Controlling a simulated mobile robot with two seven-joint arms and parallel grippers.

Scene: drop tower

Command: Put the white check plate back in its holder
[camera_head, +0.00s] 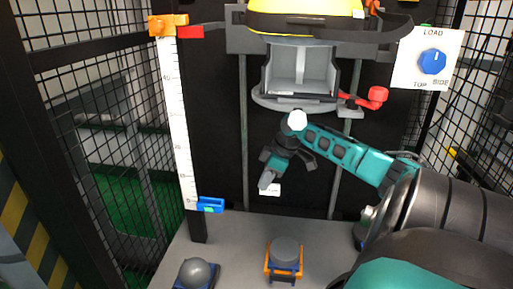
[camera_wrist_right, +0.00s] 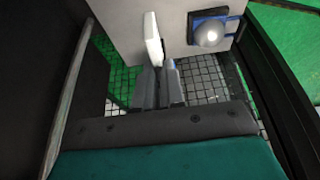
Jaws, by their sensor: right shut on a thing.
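The white check plate (camera_head: 270,189) shows as a small white piece at the fingertips of my right gripper (camera_head: 266,182), in front of the black tower back. In the right wrist view the plate (camera_wrist_right: 152,40) is seen nearly edge-on, jutting past the fingertips of the right gripper (camera_wrist_right: 160,72). The right gripper is shut on it and holds it above the grey base. I cannot make out the plate's holder for certain. My left gripper is in neither view.
On the grey base (camera_head: 235,245) stand a grey ball (camera_head: 195,271) in a blue holder and a grey cylinder (camera_head: 285,250) in an orange holder. A white scale (camera_head: 180,120) stands left. Above hangs a grey carriage (camera_head: 300,72) with a red handle (camera_head: 377,97). A blue dial (camera_head: 433,62) is right.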

